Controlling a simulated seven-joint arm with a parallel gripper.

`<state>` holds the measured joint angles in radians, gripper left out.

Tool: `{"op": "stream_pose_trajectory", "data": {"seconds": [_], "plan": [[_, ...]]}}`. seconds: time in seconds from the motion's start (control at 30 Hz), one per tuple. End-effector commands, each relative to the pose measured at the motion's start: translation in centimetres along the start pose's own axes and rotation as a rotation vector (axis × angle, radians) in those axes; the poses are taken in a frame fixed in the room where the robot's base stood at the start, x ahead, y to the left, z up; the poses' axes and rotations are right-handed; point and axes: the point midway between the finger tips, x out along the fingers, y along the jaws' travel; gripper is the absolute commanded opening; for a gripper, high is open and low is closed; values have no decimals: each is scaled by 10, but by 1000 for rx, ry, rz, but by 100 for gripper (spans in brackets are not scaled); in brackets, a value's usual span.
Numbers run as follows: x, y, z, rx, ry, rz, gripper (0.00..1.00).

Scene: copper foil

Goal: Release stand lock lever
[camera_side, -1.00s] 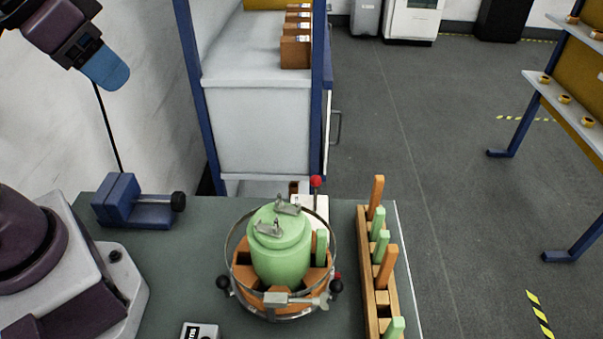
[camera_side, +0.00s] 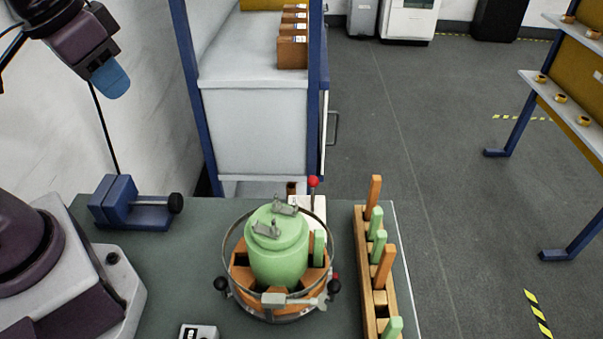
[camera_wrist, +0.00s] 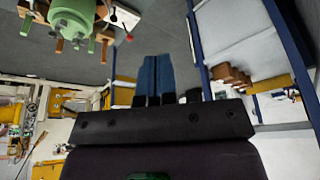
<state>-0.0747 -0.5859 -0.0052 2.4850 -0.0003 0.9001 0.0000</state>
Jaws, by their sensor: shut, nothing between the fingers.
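A green lidded vessel (camera_side: 278,250) stands in an orange holder (camera_side: 240,272) inside a metal ring on the bench. An upright lever with a red ball (camera_side: 313,182) rises behind it from a white block. A grey clamp handle (camera_side: 310,300) and black knobs are at the ring's front, with a small red tip at its right. I cannot tell which lever is the stand lock. My gripper (camera_side: 112,80), with blue fingers, is high at the upper left, far from the stand. In the wrist view its fingers (camera_wrist: 153,80) are together and empty; the vessel (camera_wrist: 72,14) is at the upper left.
A blue vise-like block (camera_side: 125,205) sits at the bench's back left. A wooden rack (camera_side: 362,265) with green and orange pieces stands right of the vessel. A small labelled box (camera_side: 199,331) is at the front. Shelving (camera_side: 255,130) rises behind the bench.

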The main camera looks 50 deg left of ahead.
Motion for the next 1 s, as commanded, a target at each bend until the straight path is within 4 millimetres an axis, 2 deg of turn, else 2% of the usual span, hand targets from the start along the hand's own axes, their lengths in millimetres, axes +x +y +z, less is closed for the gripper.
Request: {"op": "stream_pose_trajectory", "data": {"seconds": [0.27,0.47,0.77,1.0], "plan": [[50,-13,-25,-166,-250,30,0],[90,-19,-41,-392,-427,77,0],[160,-24,-58,-837,-715,141,0],[223,-26,-64,-1248,-982,172,0]]}}
